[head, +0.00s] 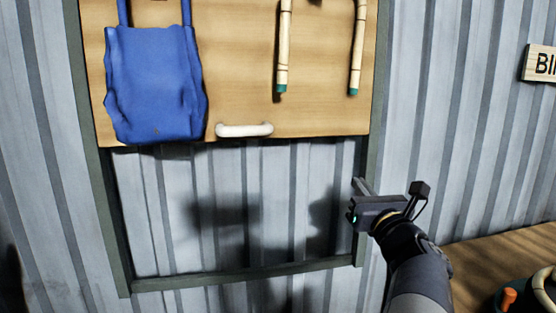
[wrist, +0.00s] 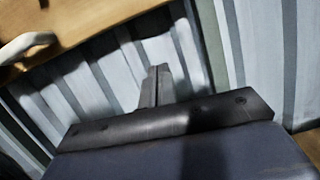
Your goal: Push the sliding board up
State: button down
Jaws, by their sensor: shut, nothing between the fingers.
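The sliding board (head: 235,70) is a wooden panel in the upper part of a dark green frame (head: 240,275). Its lower edge is well above the frame's bottom bar. A white handle (head: 245,130) is fixed near that lower edge. The board (wrist: 90,22) and handle (wrist: 27,46) also show at the upper left of the wrist view. My gripper (head: 360,186) is shut and empty, below and to the right of the handle, in front of the frame's right side. Its closed fingers (wrist: 155,84) point toward the corrugated wall and appear apart from the board.
A blue apron or bag (head: 155,85) and two light sticks with green tips (head: 283,50) hang on the board. Corrugated metal wall (head: 200,215) shows through the open frame below it. A wooden surface (head: 500,245) with an orange-and-dark object (head: 530,295) is at lower right.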

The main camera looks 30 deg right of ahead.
jog(key=w+d+r+p, duration=0.3)
jog(key=w+r, duration=0.3)
jog(key=w, duration=0.2)
jog(key=shift+w+r+n, duration=0.25)
jog(key=shift+w+n, duration=0.15)
jog(key=shift+r, duration=0.1)
